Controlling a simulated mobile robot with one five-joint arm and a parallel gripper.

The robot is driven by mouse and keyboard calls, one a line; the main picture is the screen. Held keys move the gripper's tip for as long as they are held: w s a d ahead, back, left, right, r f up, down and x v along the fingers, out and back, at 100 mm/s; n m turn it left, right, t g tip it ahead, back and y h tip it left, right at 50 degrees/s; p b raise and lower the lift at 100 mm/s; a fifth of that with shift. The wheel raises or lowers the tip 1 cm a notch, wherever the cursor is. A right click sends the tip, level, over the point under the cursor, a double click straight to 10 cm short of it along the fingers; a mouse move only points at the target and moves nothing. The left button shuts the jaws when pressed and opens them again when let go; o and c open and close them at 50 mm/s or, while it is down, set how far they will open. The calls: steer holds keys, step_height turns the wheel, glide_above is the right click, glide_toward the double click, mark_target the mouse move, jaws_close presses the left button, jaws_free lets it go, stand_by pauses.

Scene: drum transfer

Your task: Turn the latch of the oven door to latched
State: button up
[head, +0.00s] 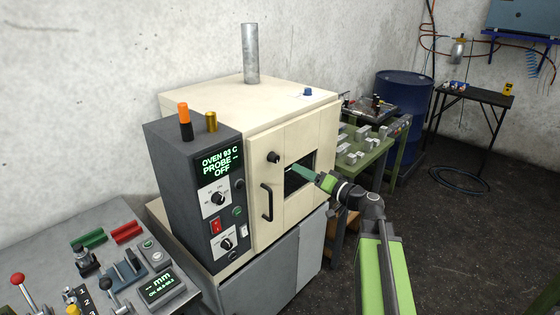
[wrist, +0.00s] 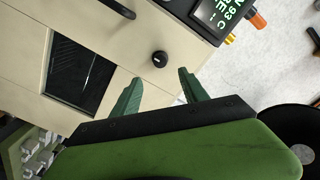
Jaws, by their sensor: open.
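The cream oven door (head: 290,206) appears closed, with a dark window (head: 300,182) and a black bar handle (head: 267,202). I take the round black knob (head: 273,157) at the door's upper left to be the latch. In the wrist view the knob (wrist: 159,58) shows a small pale mark; I cannot tell its latch setting. My gripper (wrist: 158,82) is open with green fingers and nothing between them. The knob lies just beyond the fingertips, roughly centred between them and apparently apart. In the head view my gripper (head: 297,170) is in front of the window, right of the knob.
The dark control panel (head: 212,180) stands left of the door and reads "OVEN 93 C". A bench with switches and levers (head: 110,265) is at lower left. A green table with metal blocks (head: 365,150) and a blue drum (head: 403,105) stand behind right. Floor at right is clear.

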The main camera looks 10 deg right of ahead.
mark_target(277, 160)
steer(key=x, duration=1.1)
steer(key=shift+w+a, duration=0.15)
steer(key=shift+w, duration=0.15)
